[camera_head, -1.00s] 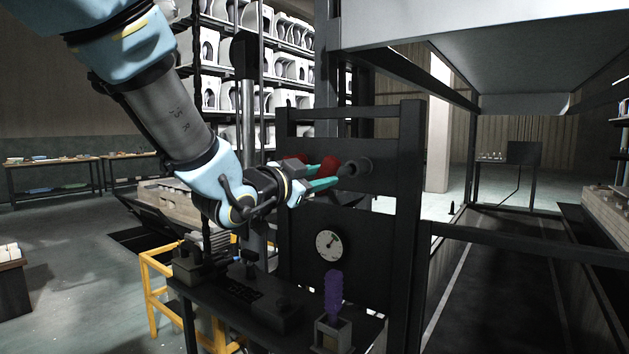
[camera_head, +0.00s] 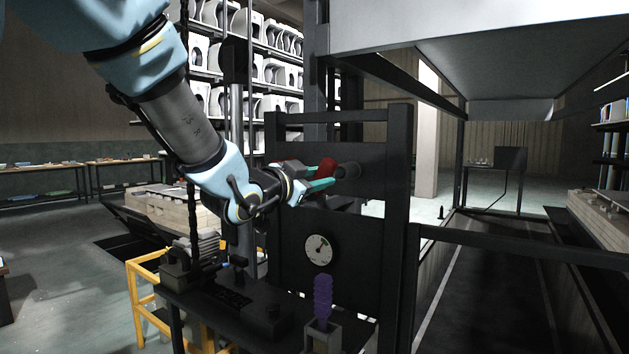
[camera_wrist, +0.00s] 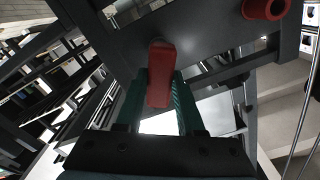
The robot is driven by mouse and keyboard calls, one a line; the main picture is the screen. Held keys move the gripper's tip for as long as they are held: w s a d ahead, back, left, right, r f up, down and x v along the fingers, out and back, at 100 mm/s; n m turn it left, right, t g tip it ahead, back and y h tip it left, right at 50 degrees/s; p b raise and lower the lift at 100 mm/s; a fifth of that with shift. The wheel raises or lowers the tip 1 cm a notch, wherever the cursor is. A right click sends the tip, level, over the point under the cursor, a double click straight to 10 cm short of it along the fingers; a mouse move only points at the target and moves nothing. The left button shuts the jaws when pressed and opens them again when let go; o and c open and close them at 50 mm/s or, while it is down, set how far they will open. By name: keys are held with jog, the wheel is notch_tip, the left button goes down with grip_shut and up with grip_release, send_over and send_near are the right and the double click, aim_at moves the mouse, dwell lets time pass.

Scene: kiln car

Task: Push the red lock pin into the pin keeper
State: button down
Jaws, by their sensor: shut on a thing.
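My gripper (camera_head: 325,177) has teal fingers and is in front of the dark upright panel (camera_head: 292,222) in the head view. It is shut on the red lock pin, which shows between the fingers in the wrist view (camera_wrist: 160,78). The pin's rounded far end is near the dark plate; I cannot tell whether they touch. In the head view red (camera_head: 328,166) shows behind the fingers. A dark round cylinder (camera_head: 348,170) is just right of the fingertips. A red open-ended tube (camera_wrist: 265,9) sits at the wrist view's upper right. I cannot tell which part is the pin keeper.
A gauge (camera_head: 318,248) sits low on the panel. Below are a dark bench (camera_head: 215,320) with fixtures and a purple ribbed handle (camera_head: 322,295) standing in a holder. A yellow rail (camera_head: 145,292) is at the lower left. A dark post (camera_head: 397,220) borders the panel's right.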

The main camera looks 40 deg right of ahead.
jog(key=shift+x, duration=1.3)
jog(key=shift+w+d+b, duration=0.15)
jog(key=shift+d+b, duration=0.15)
jog(key=shift+d, duration=0.25)
dwell(0.3)
jog(key=shift+c, duration=1)
grip_release()
jog(key=shift+a, duration=0.15)
jog(key=shift+b+v, duration=0.55)
jog(key=shift+v, duration=0.55)
jog(key=shift+a, duration=0.35)
jog(key=shift+s+a, duration=0.2)
jog(key=shift+a, duration=0.15)
